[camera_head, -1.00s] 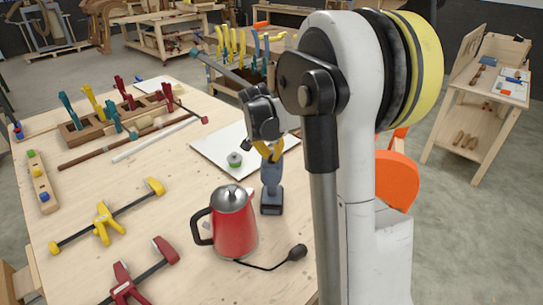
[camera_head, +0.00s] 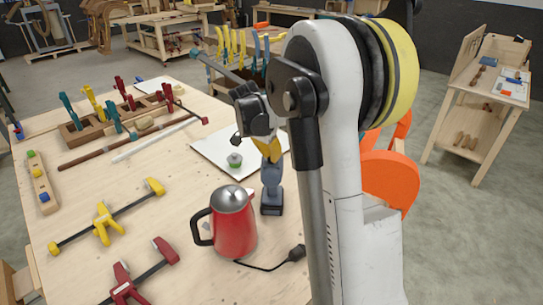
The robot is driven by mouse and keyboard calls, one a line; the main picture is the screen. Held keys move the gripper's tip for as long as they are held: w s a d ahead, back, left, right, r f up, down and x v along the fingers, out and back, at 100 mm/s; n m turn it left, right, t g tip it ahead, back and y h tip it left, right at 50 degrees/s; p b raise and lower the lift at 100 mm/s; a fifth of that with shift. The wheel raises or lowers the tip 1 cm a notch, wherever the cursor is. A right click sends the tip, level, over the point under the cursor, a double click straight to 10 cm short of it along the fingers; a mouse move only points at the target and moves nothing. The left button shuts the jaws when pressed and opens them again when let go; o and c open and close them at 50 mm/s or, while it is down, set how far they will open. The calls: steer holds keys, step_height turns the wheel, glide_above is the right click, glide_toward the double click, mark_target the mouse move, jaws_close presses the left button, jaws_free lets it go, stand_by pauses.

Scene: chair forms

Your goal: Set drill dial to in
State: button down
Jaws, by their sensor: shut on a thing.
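The drill (camera_head: 272,185) stands upright on the wooden workbench, with a blue-grey handle, a dark base and a yellow upper part. My gripper (camera_head: 250,132) is at the drill's top, to the upper left of the yellow part, and is shut on the drill there. The exact contact is partly hidden by the gripper's own dark body. The dial is too small or hidden to make out, so its setting cannot be read.
A red kettle (camera_head: 234,222) stands just in front of the drill, with a black cable and plug (camera_head: 296,253) beside it. A white board (camera_head: 213,150) with a small green-and-grey round object (camera_head: 235,160) lies behind. Clamps (camera_head: 104,222) lie on the left of the bench (camera_head: 150,200).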

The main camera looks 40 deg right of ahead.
steer(key=c, duration=1.5)
jaws_free()
steer(key=v, duration=1.2)
steer(key=s+a+f+n+t+y+b, duration=0.2)
steer(key=s+a+f+n+b, duration=0.3)
steer(key=s+a+f+n, duration=0.3)
steer(key=s+a+f+n+t+y+b, duration=0.2)
steer(key=s+a+f+n+t+b, duration=0.2)
steer(key=s+a, duration=0.8)
steer(key=a+f+n+b, duration=0.2)
steer(key=a+f+n, duration=0.1)
steer(key=f+n, duration=0.1)
steer(key=shift+s, duration=0.25)
